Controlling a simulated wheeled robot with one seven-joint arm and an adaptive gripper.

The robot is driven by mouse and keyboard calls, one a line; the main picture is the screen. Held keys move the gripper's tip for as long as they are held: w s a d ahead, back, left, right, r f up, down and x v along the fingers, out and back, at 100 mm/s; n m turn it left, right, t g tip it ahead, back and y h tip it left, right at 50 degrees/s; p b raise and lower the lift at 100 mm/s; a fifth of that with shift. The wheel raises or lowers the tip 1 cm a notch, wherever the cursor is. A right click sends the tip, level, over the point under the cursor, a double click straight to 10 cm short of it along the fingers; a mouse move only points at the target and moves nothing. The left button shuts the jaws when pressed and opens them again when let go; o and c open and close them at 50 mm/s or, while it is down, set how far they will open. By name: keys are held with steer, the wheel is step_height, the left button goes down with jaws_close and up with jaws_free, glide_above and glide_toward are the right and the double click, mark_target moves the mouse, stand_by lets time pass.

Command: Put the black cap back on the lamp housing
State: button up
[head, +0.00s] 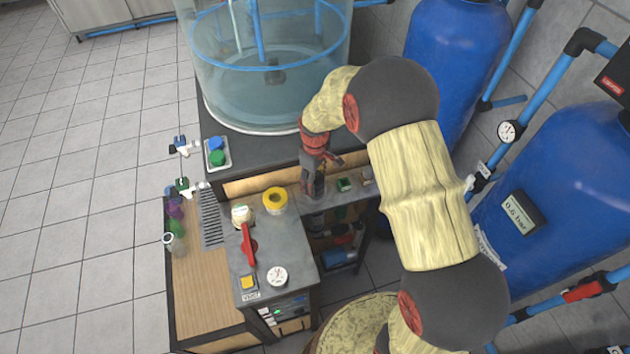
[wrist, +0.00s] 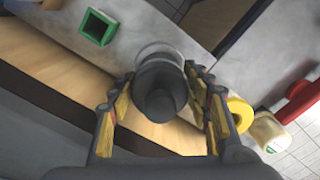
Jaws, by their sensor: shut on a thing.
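My gripper (head: 318,176) points down over the narrow grey shelf at the right of the cabinet. In the wrist view my gripper (wrist: 160,78) has its fingers on either side of the black cap (wrist: 160,90), a dark stepped cylinder, and is shut on it. The cap also shows in the head view as a small dark shape (head: 315,188) under the fingers. A pale, glassy round rim (wrist: 158,49) shows just beyond the cap and may be the lamp housing. I cannot tell whether the cap touches it or is apart, since the cap hides most of it.
A green square holder (head: 344,185) stands just right of my gripper. A yellow ring (head: 275,200), a red lever (head: 248,246) and a gauge (head: 277,276) stand on the cabinet to the left. A large clear tank (head: 270,85) rises behind; blue vessels (head: 455,50) stand right.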

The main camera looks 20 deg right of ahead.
steer(key=shift+f, duration=0.2)
stand_by(0.4)
steer(key=shift+f, duration=0.25)
steer(key=o, duration=1.3)
steer(key=o, duration=0.6)
